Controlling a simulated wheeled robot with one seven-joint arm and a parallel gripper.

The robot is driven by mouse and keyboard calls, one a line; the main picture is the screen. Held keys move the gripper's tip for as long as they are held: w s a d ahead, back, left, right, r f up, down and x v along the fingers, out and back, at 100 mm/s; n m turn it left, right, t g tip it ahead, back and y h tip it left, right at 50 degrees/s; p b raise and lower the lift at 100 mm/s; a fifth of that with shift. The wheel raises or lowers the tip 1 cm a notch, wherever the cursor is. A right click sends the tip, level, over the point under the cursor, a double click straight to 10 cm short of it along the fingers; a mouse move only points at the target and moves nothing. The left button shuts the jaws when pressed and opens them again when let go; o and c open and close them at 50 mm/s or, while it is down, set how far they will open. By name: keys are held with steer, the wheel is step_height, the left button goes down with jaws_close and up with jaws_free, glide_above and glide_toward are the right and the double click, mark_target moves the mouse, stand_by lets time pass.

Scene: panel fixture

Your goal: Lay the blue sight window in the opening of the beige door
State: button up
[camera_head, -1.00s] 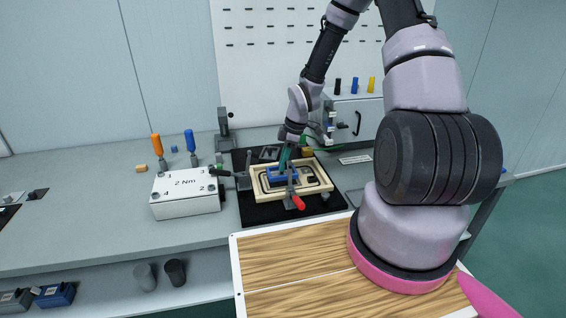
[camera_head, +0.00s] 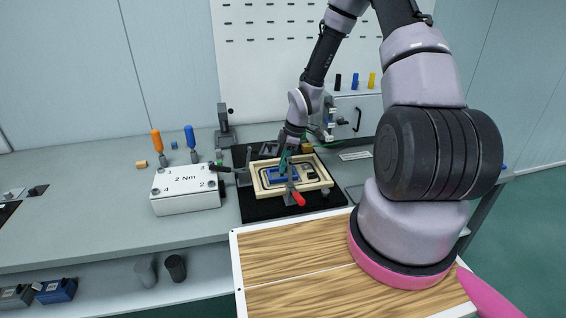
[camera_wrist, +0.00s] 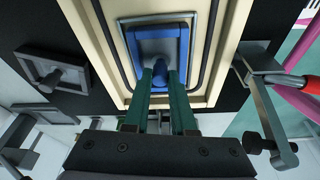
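The beige door (camera_head: 262,188) lies flat in the fixture, with a black seal line around its opening. The blue sight window (camera_head: 279,175) is at the door's opening; in the wrist view the window (camera_wrist: 183,45) shows as a blue frame with a grey pane, lined up with the opening. A pale rim shows around its upper part. Whether it is fully seated cannot be told. My gripper (camera_wrist: 161,77) has its green fingers close together on a blue part at the window's near end. The fingers hide that end of the window.
Clamps hold the door's sides, one with a red handle (camera_head: 299,199). A white torque box (camera_head: 185,190) stands to the left, with orange (camera_head: 156,142) and blue (camera_head: 190,139) drivers behind it. A black mat (camera_head: 262,211) lies under the fixture.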

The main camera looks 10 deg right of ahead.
steer(key=o, duration=0.5)
steer(key=v, duration=1)
steer(key=shift+r, duration=0.4)
steer(key=shift+d, duration=0.15)
